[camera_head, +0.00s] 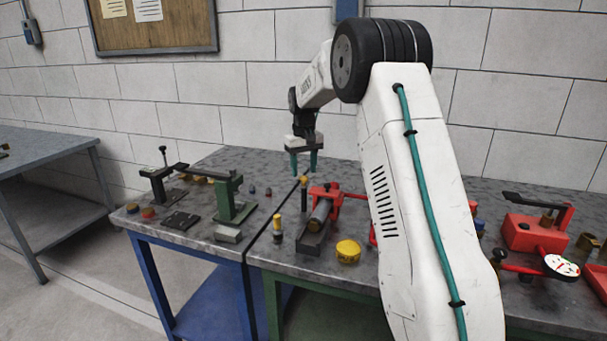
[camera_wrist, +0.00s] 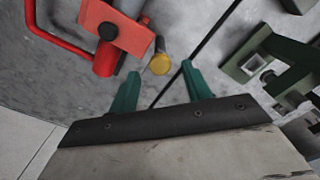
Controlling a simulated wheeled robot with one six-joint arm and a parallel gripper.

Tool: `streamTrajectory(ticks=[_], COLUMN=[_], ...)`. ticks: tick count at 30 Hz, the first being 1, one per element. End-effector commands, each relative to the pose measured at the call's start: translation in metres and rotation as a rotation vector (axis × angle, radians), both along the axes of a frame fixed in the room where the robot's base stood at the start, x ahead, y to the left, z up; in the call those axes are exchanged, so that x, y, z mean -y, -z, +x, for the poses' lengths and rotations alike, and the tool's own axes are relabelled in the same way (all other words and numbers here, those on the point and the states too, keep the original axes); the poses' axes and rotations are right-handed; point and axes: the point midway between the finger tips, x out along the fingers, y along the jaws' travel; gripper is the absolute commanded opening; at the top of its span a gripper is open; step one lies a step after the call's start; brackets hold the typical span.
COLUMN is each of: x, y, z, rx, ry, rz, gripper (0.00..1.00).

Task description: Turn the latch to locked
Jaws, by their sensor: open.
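My gripper (camera_head: 303,164) hangs over the table near the seam between the two bench tops, with its two green fingers apart and nothing between them. In the wrist view the fingers (camera_wrist: 160,76) point down at the bench, and a yellow-capped piece (camera_wrist: 160,64) shows beyond the gap between them. A small yellow-topped dark post (camera_head: 304,182) stands below the gripper in the head view. I cannot tell for sure which part is the latch or how it is turned. A red fixture with a grey cylinder (camera_head: 321,212) stands just in front.
A green stand (camera_head: 232,200) and a dark lever stand (camera_head: 160,178) are on the left bench top. A yellow cap (camera_head: 348,250) lies near the front edge. A red pump with a gauge (camera_head: 561,265) is at the right. My arm hides the bench's middle.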

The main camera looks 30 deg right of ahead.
Motion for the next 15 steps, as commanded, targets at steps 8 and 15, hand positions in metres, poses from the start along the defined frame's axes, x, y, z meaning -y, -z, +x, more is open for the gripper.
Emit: streamTrajectory(ticks=[8,15], x=[0.0,0.001], y=[0.023,0.024], z=[0.0,0.0], rx=[0.001,0.001], ry=[0.0,0.001], rz=[0.0,0.0], gripper=[0.48,0.48])
